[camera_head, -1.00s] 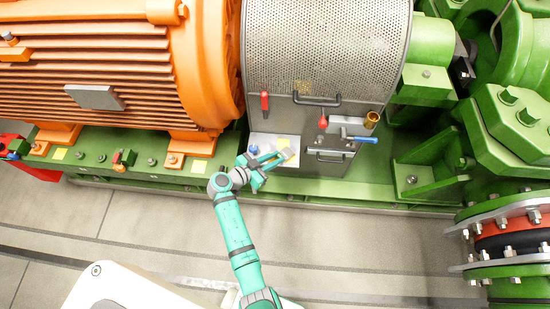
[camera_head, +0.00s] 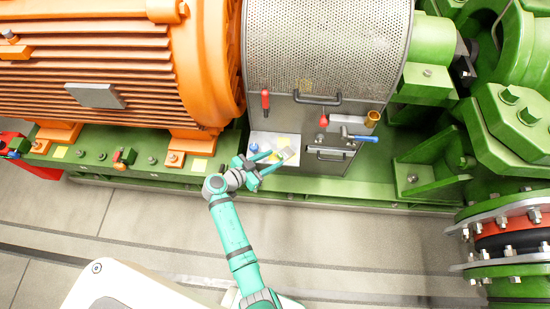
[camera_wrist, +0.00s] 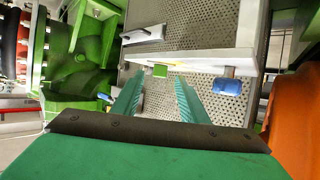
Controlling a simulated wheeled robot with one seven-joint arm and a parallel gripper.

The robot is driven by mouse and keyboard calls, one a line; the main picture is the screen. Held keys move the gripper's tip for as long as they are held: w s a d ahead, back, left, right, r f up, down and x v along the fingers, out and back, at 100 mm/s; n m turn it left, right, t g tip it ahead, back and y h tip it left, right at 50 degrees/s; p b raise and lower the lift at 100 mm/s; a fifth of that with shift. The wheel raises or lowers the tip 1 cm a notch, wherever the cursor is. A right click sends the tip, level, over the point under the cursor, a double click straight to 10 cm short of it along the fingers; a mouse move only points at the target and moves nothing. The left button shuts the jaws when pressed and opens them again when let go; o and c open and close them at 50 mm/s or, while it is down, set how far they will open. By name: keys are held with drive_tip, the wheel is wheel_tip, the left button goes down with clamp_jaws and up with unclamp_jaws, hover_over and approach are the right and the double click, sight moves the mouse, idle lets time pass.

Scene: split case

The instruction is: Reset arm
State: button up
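My gripper (camera_head: 266,164) is at the end of my teal arm, in front of the lower edge of a white tray (camera_head: 288,139) on the machine. In the wrist view my gripper (camera_wrist: 157,88) shows two teal fingers standing apart with nothing between them. The underside and front edge of a white ledge (camera_wrist: 190,60) lie beyond the fingertips. A blue item (camera_wrist: 226,86) and a green item (camera_wrist: 160,70) show at that ledge, apart from the fingers. In the head view a small blue item (camera_head: 254,147) is on the tray, partly behind my gripper.
A grey panel (camera_head: 290,120) right of and above my gripper bears a red-handled tool (camera_head: 265,99), another red handle (camera_head: 323,119), a blue-handled tool (camera_head: 362,138) and a brass cup (camera_head: 372,118). An orange motor (camera_head: 205,70) stands left. The floor (camera_head: 370,240) in front is clear.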

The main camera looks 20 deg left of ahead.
drive_tip(key=v, duration=0.9)
drive_tip(key=s+d+f+n+g+y, duration=0.2)
drive_tip(key=s+d+f+n+y, duration=0.3)
drive_tip(key=d+f, duration=0.4)
drive_tip(key=s+d+n+y, duration=0.1)
drive_tip(key=s+d+y, duration=0.1)
drive_tip(key=s+d, duration=0.45)
drive_tip(key=s+d+r+t, duration=0.2)
drive_tip(key=s+d+r, duration=0.2)
drive_tip(key=s+r, duration=0.3)
drive_tip(key=s+d+r+t, duration=0.3)
drive_tip(key=s+r, duration=0.4)
drive_tip(key=r, duration=1)
drive_tip(key=shift+d+r+t, duration=0.3)
drive_tip(key=shift+d, duration=0.25)
drive_tip(key=shift+c, duration=1.1)
